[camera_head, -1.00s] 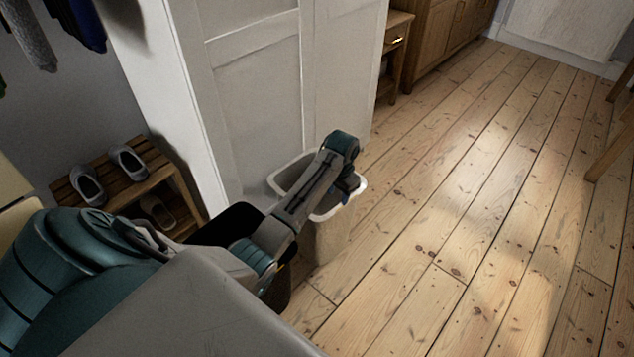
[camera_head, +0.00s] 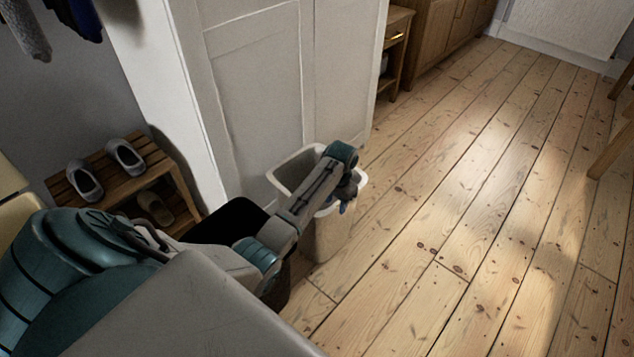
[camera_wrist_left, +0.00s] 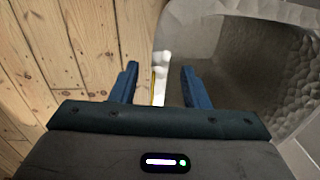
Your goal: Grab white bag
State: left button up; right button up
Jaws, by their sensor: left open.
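A pale, open-topped bin-like container with a whitish rim (camera_head: 290,166) stands on the floor beside the white cabinet; I cannot tell whether this is the white bag or a bin lined with it. My left gripper (camera_head: 346,203) is over its right rim, partly hidden by the wrist. In the left wrist view, the open blue fingers (camera_wrist_left: 160,70) are on either side of a white edge (camera_wrist_left: 162,72), with floor to the left and the crinkled grey inside of the container (camera_wrist_left: 235,50) to the right. I cannot tell whether the fingers touch the edge.
A dark bin (camera_head: 238,218) stands just left of the container, partly behind my arm. A white panelled cabinet (camera_head: 255,85) rises behind both. A wooden shoe rack (camera_head: 125,182) with shoes is at left. The floorboards (camera_head: 450,210) to the right are clear.

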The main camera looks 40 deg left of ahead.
aim_at(336, 205)
pick_arm(q)
notch_tip(336, 205, down, 3)
jog(key=shift+w+f+b, duration=0.1)
jog(key=shift+b, duration=0.4)
jog(key=shift+f, duration=0.3)
grip_shut()
jog(key=shift+r, duration=0.1)
